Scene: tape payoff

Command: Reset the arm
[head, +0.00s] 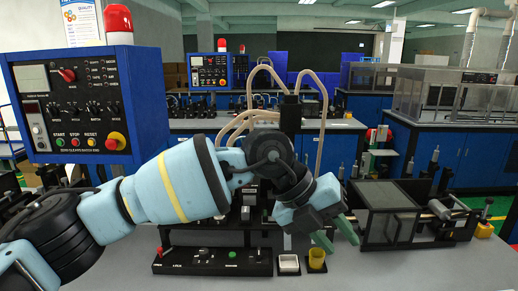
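My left arm crosses the view from the lower left. Its gripper (338,240) hangs above the grey table, right of centre, with its two green fingers spread apart and nothing seen between them. The fingers point down and to the right, just above and beside a small yellow cup (317,261). My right gripper is not in view. The arm hides much of the machine behind it.
A blue control panel (90,98) stands at the left, close to my arm. A dark boxed fixture (388,212) stands at the right. The front right tabletop is clear.

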